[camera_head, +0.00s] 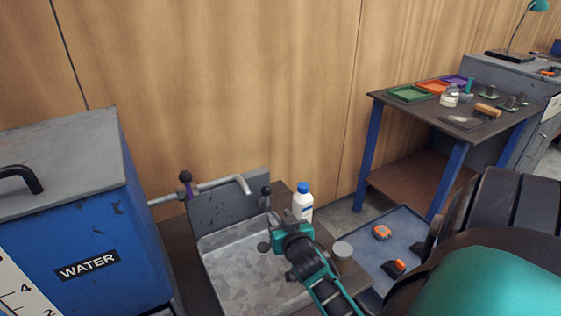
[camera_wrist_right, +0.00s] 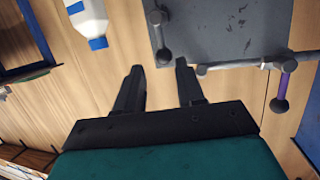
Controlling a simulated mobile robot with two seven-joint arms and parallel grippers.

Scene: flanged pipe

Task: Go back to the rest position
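My right gripper (camera_head: 274,226) is over the right part of the grey sink (camera_head: 225,262), in front of its back panel. In the right wrist view my right gripper (camera_wrist_right: 158,66) has its two black fingers spread apart with nothing between them. A pipe (camera_head: 217,184) with a purple-handled valve (camera_head: 186,178) runs from the blue water tank (camera_head: 90,225) to a spout above the sink. The valve also shows in the right wrist view (camera_wrist_right: 282,92), apart from the fingers. My left gripper is not in view.
A white bottle with a blue cap (camera_head: 303,202) stands close behind my right gripper. A lidded jar (camera_head: 342,255) is at its right. A blue-grey tray (camera_head: 375,222) holds orange items. A dark table (camera_head: 385,98) with coloured trays stands at back right.

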